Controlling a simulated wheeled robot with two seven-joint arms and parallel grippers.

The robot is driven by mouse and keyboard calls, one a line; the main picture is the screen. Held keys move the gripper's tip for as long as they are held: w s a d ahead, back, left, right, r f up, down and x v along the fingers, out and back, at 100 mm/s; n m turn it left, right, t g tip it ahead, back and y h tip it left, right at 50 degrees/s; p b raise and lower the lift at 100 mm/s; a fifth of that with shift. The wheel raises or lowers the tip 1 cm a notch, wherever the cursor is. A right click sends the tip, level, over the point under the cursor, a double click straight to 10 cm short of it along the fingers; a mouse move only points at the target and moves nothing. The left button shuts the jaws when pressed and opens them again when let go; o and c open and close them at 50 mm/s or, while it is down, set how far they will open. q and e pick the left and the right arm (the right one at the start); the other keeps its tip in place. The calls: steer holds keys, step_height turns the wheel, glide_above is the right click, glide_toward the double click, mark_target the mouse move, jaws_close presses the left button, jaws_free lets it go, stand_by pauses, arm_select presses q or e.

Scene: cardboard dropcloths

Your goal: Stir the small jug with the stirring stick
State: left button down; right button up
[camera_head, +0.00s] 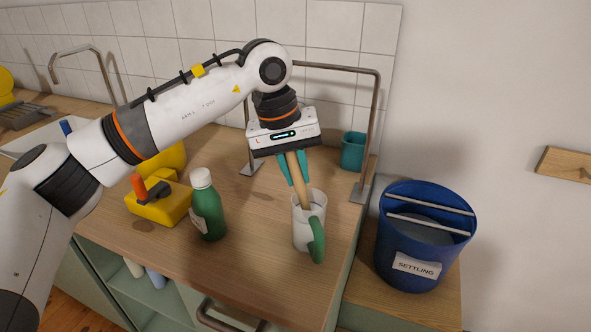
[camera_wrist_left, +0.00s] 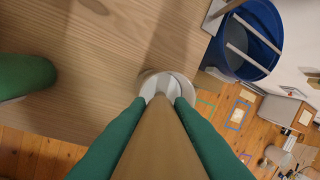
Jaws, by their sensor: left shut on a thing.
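The small jug (camera_head: 308,232) is white with a green handle and stands upright on the wooden counter near its front right corner. My left gripper (camera_head: 297,178), with green fingers, is just above the jug, pointing down. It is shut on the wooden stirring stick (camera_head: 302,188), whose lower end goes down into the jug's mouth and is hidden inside. In the left wrist view the stick (camera_wrist_left: 160,145) runs between the fingers towards the jug's rim (camera_wrist_left: 148,78). My right gripper is not in view.
A green bottle (camera_head: 208,208) with a white cap and a yellow container (camera_head: 158,203) stand left of the jug. A metal frame (camera_head: 372,125) rises behind, with a teal cup (camera_head: 353,150) beside it. A blue bucket (camera_head: 405,238) labelled SETTLING stands right, lower down.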

arm_select(q)
steer(key=shift+w+d+r+p+v, duration=0.1)
steer(key=shift+d+p+v, duration=0.25)
steer(key=shift+p+v, duration=0.95)
steer(key=shift+w+d+r+p+v, duration=0.1)
steer(key=shift+d+p+v, duration=0.25)
steer(key=shift+p+v, duration=1)
steer(key=shift+w+d+r+p+v, duration=0.1)
steer(key=shift+d+p+v, duration=0.35)
steer(key=shift+v, duration=1.5)
steer(key=shift+a, duration=0.1)
steer(key=p+v, duration=0.2)
steer(key=d+p+v, duration=0.1)
steer(key=p+v, duration=0.1)
steer(key=shift+w+r, duration=0.15)
steer(key=shift+r, duration=0.4)
steer(key=shift+a, duration=0.1)
